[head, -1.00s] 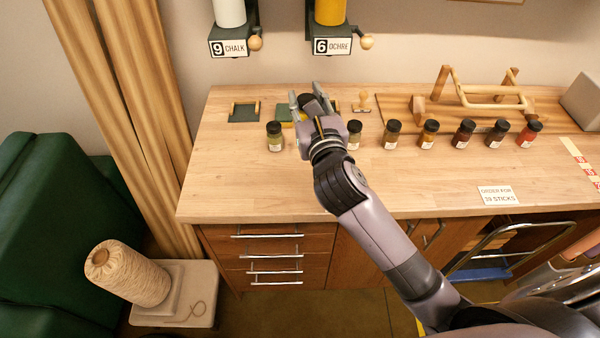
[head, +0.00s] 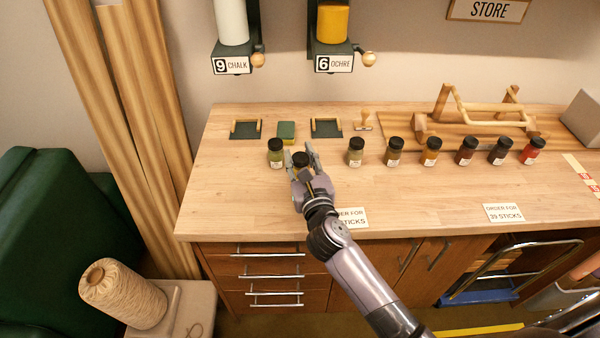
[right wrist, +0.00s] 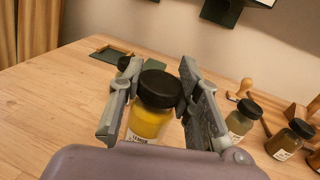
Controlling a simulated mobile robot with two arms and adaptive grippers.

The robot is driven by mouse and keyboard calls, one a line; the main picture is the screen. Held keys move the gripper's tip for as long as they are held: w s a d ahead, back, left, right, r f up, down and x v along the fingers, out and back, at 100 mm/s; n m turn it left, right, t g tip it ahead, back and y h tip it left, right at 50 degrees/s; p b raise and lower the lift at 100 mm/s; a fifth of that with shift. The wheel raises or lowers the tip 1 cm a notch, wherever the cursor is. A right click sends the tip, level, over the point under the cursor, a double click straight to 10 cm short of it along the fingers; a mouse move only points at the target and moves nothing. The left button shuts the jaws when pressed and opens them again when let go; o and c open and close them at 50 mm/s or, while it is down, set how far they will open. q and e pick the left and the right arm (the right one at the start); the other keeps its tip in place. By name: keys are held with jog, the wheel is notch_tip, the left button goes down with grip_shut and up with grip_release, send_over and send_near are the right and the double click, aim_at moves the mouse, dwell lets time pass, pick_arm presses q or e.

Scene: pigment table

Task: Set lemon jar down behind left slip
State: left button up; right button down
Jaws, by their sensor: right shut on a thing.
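The lemon jar (right wrist: 150,118), yellow with a black lid and a LEMON label, stands upright between my right gripper's fingers (right wrist: 155,95) in the right wrist view. In the head view its black lid (head: 300,159) shows between the fingers of my right gripper (head: 302,163), which is shut on it. Its base is hidden, so I cannot tell whether it touches the counter. The left slip (head: 352,217), a white order card, lies near the counter's front edge, right of my gripper and partly covered by my right arm. The right slip (head: 503,212) lies further right. My left gripper is out of view.
A green jar (head: 276,153) stands just left of my gripper.

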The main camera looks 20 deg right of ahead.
jog(key=shift+f+b, duration=0.75)
jog(key=shift+f, duration=1.35)
jog(key=shift+f, duration=0.1)
jog(key=c, duration=1.2)
grip_release()
jog(key=shift+f, duration=0.1)
jog(key=shift+r, duration=0.35)
jog(key=s, duration=0.3)
jog(key=s+b, duration=0.1)
jog(key=s, duration=0.3)
jog(key=s+b, duration=0.1)
jog(key=s, duration=0.3)
jog(key=shift+a+f, duration=0.3)
jog(key=shift+a, duration=0.05)
jog(key=shift+s+r, duration=0.15)
jog(key=shift+s, duration=0.4)
